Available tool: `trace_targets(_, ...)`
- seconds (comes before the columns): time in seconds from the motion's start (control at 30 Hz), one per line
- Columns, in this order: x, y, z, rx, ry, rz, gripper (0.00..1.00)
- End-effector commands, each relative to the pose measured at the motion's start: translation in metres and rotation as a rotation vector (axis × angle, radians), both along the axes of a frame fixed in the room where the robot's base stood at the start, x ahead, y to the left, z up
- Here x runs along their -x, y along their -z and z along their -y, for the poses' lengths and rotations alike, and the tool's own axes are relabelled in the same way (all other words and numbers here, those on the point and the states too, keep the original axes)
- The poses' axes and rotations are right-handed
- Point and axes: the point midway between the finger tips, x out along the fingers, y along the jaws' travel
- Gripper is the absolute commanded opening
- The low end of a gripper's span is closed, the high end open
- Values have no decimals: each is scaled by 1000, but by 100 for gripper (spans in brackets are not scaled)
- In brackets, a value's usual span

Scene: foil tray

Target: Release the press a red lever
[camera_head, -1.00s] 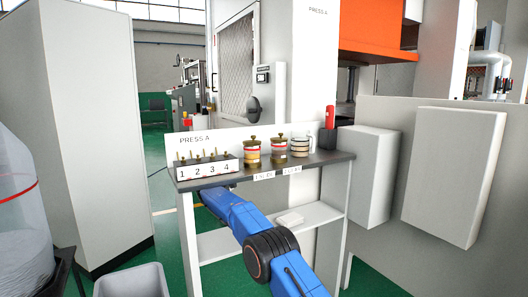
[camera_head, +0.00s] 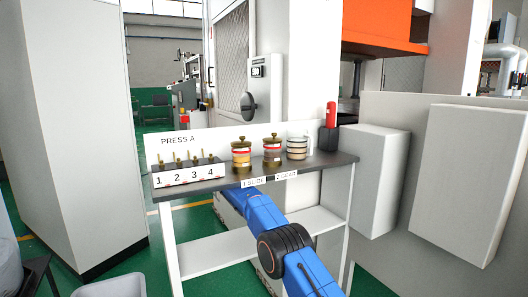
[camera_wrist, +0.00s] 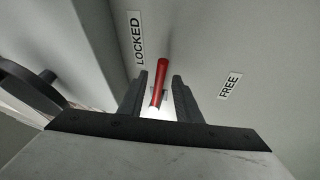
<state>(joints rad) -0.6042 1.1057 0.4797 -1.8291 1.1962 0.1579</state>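The red lever (camera_wrist: 160,82) shows in the wrist view, on a grey panel between the word labels LOCKED (camera_wrist: 138,38) and FREE (camera_wrist: 229,86). It is nearer to the LOCKED label. My gripper (camera_wrist: 160,88) is open, with one dark finger on each side of the lever. A gap shows between lever and fingers, and I cannot see contact. In the head view, the lever and my gripper are hidden; only my blue arm shows, at the bench.
A bench (camera_head: 225,185) marked PRESS A carries numbered pegs (camera_head: 190,172), several jars (camera_head: 272,150) and a red-handled item (camera_head: 331,115) in a black holder. A tall grey cabinet (camera_head: 75,130) stands left. White boxes (camera_head: 375,180) stand right. A dark round part (camera_wrist: 30,95) is left of my gripper.

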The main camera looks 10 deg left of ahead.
Motion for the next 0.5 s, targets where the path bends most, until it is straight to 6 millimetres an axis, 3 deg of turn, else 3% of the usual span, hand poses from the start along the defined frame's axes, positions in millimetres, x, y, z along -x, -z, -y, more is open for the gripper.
trace_targets(0.37,0,-1,0,0,-1,0,31)
trace_targets(0.5,0,-1,0,0,-1,0,2)
